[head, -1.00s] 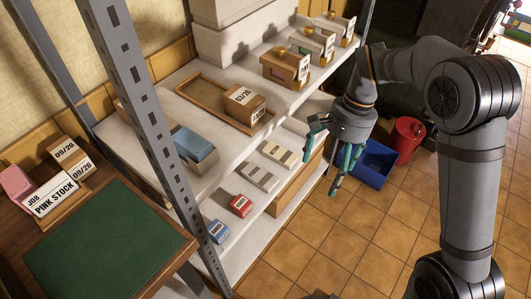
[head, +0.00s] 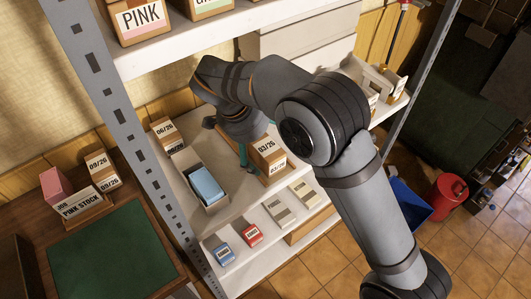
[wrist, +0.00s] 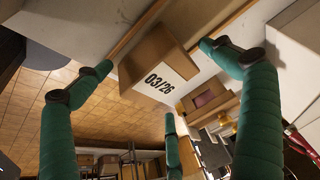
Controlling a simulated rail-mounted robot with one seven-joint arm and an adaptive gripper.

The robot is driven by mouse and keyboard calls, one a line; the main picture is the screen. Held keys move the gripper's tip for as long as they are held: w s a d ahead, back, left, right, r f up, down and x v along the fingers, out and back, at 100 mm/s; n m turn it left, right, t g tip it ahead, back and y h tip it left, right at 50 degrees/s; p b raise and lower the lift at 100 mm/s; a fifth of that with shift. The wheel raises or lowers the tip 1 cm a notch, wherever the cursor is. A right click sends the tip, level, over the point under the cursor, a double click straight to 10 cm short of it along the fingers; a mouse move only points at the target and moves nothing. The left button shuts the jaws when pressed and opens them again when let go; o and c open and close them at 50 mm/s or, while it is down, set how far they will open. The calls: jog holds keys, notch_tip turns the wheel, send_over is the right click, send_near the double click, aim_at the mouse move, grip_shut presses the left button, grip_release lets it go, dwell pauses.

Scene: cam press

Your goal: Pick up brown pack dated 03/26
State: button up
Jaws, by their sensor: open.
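The brown pack dated 03/26 (head: 266,158) sits at the right part of the middle shelf, its label facing out. In the wrist view the pack (wrist: 150,50) lies between my spread green fingers, with 03/26 readable. My gripper (head: 243,158) is open at the pack's left side in the head view, partly hidden by my arm. In the wrist view my gripper (wrist: 156,58) has one finger left of the pack, one right, and a third below; no finger clearly touches it.
A blue pack in a tray (head: 206,186) and a brown 06/26 pack (head: 167,136) share the shelf. Small red (head: 251,235) and blue (head: 225,253) boxes stand below. A perforated post (head: 115,130) rises in front.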

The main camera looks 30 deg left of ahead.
jog(key=shift+w+f, duration=0.15)
jog(key=shift+f, duration=0.25)
jog(key=shift+d, duration=0.1)
jog(key=shift+c, duration=0.4)
jog(key=c, duration=1.6)
